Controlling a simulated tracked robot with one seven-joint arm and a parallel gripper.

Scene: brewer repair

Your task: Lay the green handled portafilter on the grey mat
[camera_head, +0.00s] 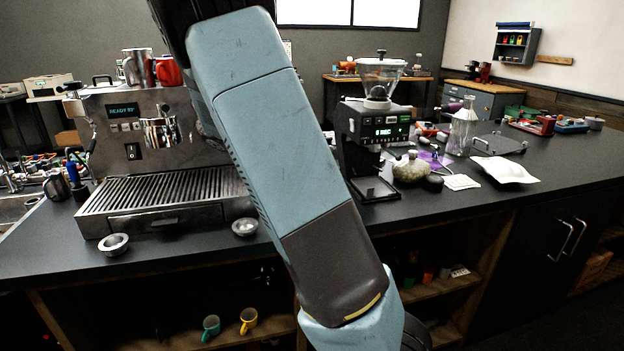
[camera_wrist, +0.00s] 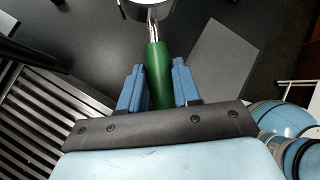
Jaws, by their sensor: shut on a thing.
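The green handled portafilter (camera_wrist: 157,72) is in my gripper (camera_wrist: 157,85) in the wrist view. The blue fingers stand on either side of its green handle, and its metal neck and round head reach to the top edge, where the head is cut off. The grey mat (camera_wrist: 222,62) is a flat panel on the dark counter, to the right of the handle. The portafilter is beside the mat in the picture, not over it; its height above the counter is hard to tell. In the head view my arm hides the gripper, portafilter and mat.
The espresso machine (camera_head: 140,135) with its slatted drip tray (camera_head: 165,190) stands left of my arm. The grinder (camera_head: 375,130) stands right of it. Two small metal baskets (camera_head: 114,245) lie by the counter's front edge.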

